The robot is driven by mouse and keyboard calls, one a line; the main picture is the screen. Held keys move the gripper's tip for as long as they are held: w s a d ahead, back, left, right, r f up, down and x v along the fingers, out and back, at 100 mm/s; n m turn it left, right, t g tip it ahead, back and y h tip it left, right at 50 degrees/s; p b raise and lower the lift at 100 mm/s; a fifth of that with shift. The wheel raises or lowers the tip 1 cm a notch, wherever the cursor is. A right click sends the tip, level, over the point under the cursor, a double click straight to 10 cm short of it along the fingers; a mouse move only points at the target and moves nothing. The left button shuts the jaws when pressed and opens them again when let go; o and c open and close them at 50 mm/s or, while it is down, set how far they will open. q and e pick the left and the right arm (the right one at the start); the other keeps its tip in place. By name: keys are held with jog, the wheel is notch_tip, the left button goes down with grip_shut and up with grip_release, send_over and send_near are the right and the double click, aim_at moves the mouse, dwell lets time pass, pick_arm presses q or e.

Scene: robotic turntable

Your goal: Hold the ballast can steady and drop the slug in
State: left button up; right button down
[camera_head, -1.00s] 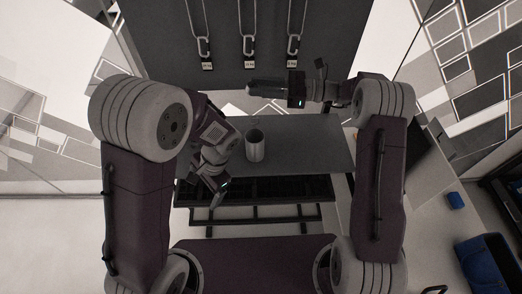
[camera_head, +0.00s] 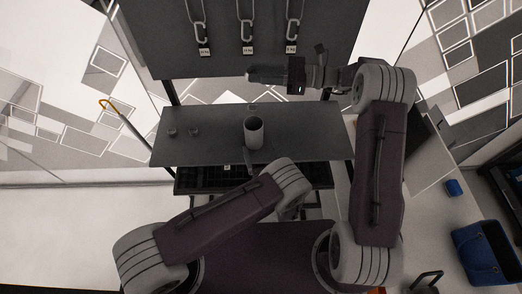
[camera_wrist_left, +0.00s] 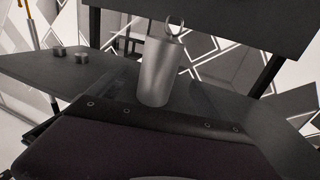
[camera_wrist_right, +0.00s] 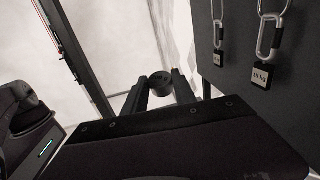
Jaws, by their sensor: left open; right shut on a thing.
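The ballast can (camera_head: 254,136) is a grey, open-topped cylinder upright on the dark table. It also stands ahead in the left wrist view (camera_wrist_left: 158,75). My left gripper (camera_head: 247,168) is low at the table's front edge, on the near side of the can. It is open, its dark fingers hard to make out against the table, and I see no clear contact with the can. My right gripper (camera_head: 252,74) is above and beyond the can, pointing left. In the right wrist view its fingers are shut on a dark round slug (camera_wrist_right: 160,82).
Two small grey cylinders (camera_head: 182,132) stand on the table (camera_head: 215,150) left of the can. A small ring-like thing (camera_head: 252,106) is behind the can. A dark panel (camera_head: 225,60) with hanging carabiners and weight tags rises at the back. A yellow-hooked pole (camera_head: 122,116) is at left.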

aim_at(252, 125)
pick_arm(q)
jog(key=x, duration=1)
jog(key=shift+w+a, duration=0.15)
pick_arm(e)
jog(key=shift+w+a, duration=0.1)
jog(key=shift+w, duration=0.05)
pick_arm(q)
jog(key=shift+w, duration=0.45)
pick_arm(e)
jog(key=shift+s, duration=0.2)
pick_arm(q)
jog(key=shift+a, duration=0.1)
jog(key=c, duration=1.5)
pick_arm(e)
jog(key=shift+w, duration=0.1)
notch_tip(252, 125, down, 13)
